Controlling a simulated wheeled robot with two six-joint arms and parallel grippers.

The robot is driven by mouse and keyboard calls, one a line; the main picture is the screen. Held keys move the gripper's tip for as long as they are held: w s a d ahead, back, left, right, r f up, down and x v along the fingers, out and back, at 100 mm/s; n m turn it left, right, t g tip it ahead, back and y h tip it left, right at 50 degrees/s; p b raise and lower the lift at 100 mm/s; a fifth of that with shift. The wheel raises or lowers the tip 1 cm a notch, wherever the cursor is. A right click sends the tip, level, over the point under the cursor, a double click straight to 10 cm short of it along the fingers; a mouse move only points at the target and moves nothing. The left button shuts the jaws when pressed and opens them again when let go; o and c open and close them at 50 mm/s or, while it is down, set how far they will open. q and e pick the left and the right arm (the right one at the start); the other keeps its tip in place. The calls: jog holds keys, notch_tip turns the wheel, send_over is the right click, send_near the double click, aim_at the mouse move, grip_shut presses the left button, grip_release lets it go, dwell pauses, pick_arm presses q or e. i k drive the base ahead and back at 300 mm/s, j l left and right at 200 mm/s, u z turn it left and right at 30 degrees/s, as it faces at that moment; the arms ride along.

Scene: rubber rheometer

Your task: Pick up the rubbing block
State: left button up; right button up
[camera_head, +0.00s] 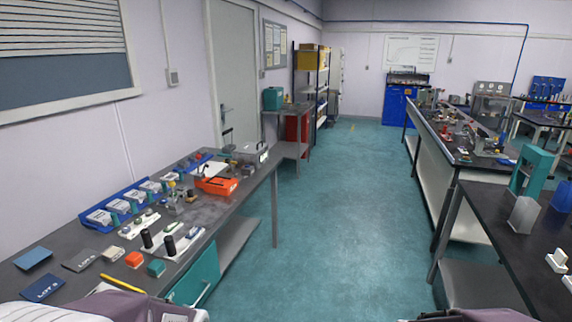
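I cannot tell for sure which thing is the rubbing block. Only mauve and white parts of my arms show along the bottom edge. Neither gripper is in view.
The teal floor (325,220) between the benches is clear.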

aim_at(191, 198)
jog(key=i+l+u, duration=0.15)
jog(key=i, duration=0.4)
jog(key=i+u, duration=0.15)
jog(key=i, duration=0.4)
jog(key=i+l+u, duration=0.15)
jog(key=i, duration=0.35)
jog(key=i+l+u, duration=0.15)
jog(key=i+l, duration=0.25)
jog(key=i, duration=0.15)
